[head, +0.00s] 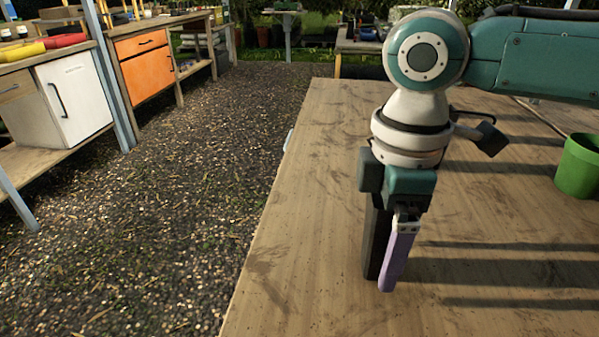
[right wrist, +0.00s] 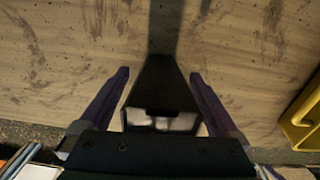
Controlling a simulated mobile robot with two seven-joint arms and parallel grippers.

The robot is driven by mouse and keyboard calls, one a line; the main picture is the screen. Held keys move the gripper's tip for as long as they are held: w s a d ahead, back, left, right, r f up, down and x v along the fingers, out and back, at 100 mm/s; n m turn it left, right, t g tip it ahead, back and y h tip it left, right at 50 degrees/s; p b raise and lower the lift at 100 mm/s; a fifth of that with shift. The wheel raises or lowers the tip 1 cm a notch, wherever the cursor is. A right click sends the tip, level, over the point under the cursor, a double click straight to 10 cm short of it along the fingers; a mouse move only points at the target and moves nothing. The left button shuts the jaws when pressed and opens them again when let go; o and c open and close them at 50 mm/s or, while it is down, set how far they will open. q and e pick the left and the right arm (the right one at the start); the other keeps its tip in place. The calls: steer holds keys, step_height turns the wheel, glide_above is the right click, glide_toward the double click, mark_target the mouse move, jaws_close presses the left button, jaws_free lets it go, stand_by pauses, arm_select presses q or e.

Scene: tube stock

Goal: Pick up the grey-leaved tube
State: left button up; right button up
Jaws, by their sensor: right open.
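My right gripper (head: 386,284) points down over the wooden table (head: 320,200) in the head view, with one purple finger facing me. In the right wrist view the two purple fingers (right wrist: 160,80) stand wide apart. Between them is a dark tapered form (right wrist: 160,82) with a pale patch at its near end. A dark upright form (head: 376,245) also shows beside the purple finger in the head view. It may be a black tube, but I cannot tell for certain. I make out no grey leaves. No contact with the fingers is visible. My left gripper is out of view.
A green pot (head: 578,168) stands at the table's right. A yellow container (right wrist: 302,115) is at the right of the right wrist view. Long shadows cross the table. Gravel (head: 170,200) and benches with white (head: 75,98) and orange (head: 143,67) cabinets lie left.

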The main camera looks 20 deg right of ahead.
jaws_close()
stand_by(0.7)
